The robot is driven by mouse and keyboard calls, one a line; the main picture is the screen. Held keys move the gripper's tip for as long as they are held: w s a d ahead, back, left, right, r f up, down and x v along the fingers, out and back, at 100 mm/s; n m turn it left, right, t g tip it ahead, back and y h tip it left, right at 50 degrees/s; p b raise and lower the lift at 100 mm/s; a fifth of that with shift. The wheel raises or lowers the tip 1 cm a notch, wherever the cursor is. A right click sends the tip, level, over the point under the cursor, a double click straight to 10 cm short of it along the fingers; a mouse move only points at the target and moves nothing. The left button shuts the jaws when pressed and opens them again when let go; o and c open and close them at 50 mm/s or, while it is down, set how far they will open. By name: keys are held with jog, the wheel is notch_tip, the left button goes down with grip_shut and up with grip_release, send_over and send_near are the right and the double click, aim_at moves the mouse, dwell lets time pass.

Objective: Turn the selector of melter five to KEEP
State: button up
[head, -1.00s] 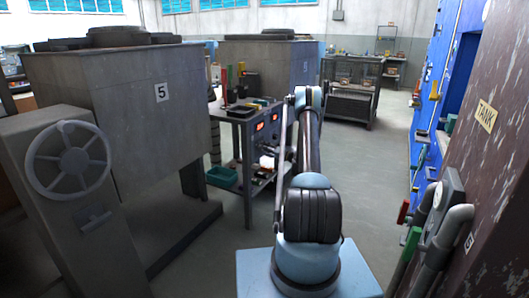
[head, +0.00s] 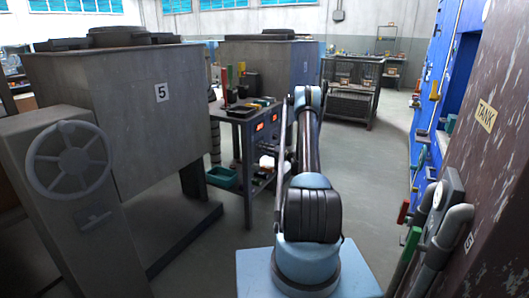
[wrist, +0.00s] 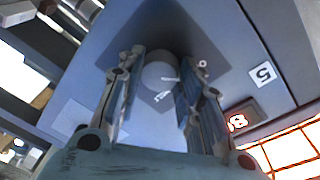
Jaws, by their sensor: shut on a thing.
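Melter five (head: 120,95) is the large grey box at the left of the head view, with a white "5" plate on its side. In the wrist view the selector (wrist: 160,74), a round grey knob, sits on a blue-grey panel with a "5" plate (wrist: 264,74). My gripper (wrist: 163,70) is shut on the knob, one finger on each side. White markings show near the knob, but they are too small to read, so its setting cannot be told.
A handwheel (head: 68,160) on a grey pedestal stands at the front left. A brown tank (head: 487,150) with pipes stands close on the right. The floor (head: 375,180) between is clear.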

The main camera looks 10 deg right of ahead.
jog(key=shift+d+m+g, duration=0.15)
jog(key=shift+m+g, duration=0.35)
jog(key=shift+m, duration=3.3)
jog(key=o, duration=1.1)
jog(key=shift+w+f, duration=0.1)
jog(key=shift+c, duration=0.2)
jog(key=v, duration=1.2)
